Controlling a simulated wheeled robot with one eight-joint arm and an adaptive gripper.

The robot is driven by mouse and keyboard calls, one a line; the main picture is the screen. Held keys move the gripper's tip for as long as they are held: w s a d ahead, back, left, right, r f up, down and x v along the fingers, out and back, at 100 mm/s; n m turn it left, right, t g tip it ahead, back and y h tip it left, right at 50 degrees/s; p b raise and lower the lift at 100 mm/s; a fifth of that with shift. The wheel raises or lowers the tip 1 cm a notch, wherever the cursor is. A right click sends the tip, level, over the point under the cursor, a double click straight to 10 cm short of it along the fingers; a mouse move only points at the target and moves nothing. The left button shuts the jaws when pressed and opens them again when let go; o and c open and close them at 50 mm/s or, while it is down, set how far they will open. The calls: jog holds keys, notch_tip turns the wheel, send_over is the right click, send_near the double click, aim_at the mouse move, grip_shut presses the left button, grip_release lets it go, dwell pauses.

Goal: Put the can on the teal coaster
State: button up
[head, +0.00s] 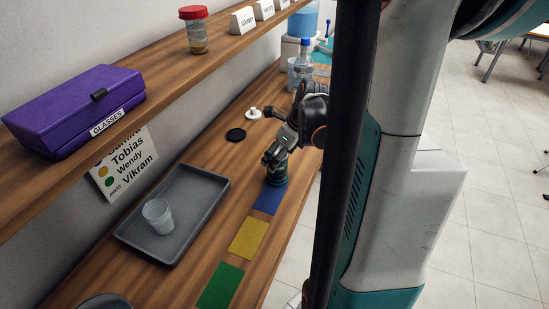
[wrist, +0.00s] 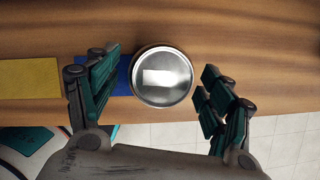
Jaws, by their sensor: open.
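The can (wrist: 162,77) shows from above in the wrist view as a round silvery lid with a pale reflection. It stands upright on the wooden counter, at the right end of a blue mat (wrist: 124,76). My gripper (wrist: 160,82) is open, with one teal-padded finger on each side of the can and gaps between. In the head view my gripper (head: 275,167) points down over the counter, by the blue mat, and hides the can there. I cannot make out a teal coaster for certain in either view.
A grey tray (head: 190,190) with a clear cup (head: 158,214) lies to the left. Yellow (head: 248,238) and green (head: 220,287) mats lie nearer. A black disc (head: 235,134) and a bottle (head: 303,68) are farther back. A shelf with a purple case (head: 75,108) overhangs the left.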

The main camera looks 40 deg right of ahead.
jog(key=p+v, duration=0.1)
jog(key=v, duration=0.5)
jog(key=shift+p, duration=0.35)
